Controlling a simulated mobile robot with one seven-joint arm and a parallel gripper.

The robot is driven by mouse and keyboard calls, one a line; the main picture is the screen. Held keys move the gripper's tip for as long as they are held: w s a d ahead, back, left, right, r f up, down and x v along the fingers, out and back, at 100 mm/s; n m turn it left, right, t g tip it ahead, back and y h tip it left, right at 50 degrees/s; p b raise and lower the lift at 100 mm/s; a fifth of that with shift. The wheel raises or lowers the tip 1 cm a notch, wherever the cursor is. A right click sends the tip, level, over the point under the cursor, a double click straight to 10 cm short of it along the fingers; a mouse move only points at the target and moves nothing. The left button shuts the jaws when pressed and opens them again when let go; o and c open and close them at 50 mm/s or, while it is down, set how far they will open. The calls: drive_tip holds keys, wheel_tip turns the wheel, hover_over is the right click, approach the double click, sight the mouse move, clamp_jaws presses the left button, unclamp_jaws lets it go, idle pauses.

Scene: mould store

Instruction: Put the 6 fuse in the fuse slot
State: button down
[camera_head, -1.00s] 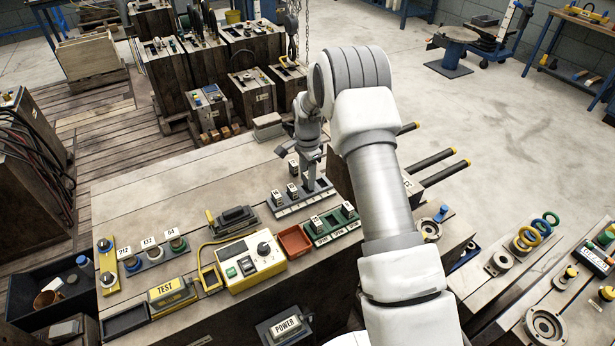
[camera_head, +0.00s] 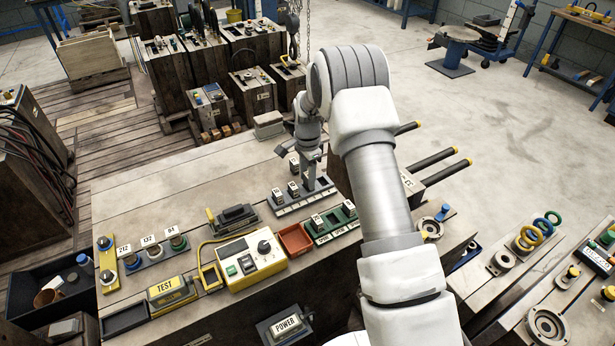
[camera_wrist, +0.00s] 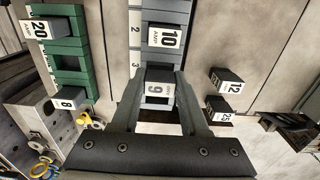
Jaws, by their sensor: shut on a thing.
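My gripper (camera_wrist: 157,95) is shut on the 6 fuse (camera_wrist: 158,90), a dark block whose white label shows upside down in the wrist view. The held fuse lines up with the grey fuse rail (camera_wrist: 134,12), at the position marked 3; I cannot tell whether it is seated. The 10 fuse (camera_wrist: 163,38) stands in the rail just beyond.
A green rack (camera_wrist: 70,47) beside the rail holds the 20 fuse (camera_wrist: 38,29) and the 8 fuse (camera_wrist: 69,99). The 12 fuse (camera_wrist: 229,83) and 25 fuse (camera_wrist: 218,110) are on the other side. A red tray (camera_head: 294,241) and yellow tester (camera_head: 243,262) stand nearer on the bench.

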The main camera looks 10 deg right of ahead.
drive_tip(key=shift+f+b, duration=0.55)
drive_tip(key=shift+f, duration=0.3)
idle(0.4)
drive_tip(key=shift+c, duration=1.7)
unclamp_jaws()
drive_tip(key=c, duration=0.3)
drive_tip(key=shift+c, duration=0.2)
drive_tip(key=shift+r, duration=0.25)
drive_tip(key=shift+r+p, duration=0.4)
drive_tip(key=shift+r, duration=0.15)
drive_tip(key=shift+r, duration=0.15)
drive_tip(key=shift+r+p, duration=1.7)
drive_tip(key=shift+r, duration=1.2)
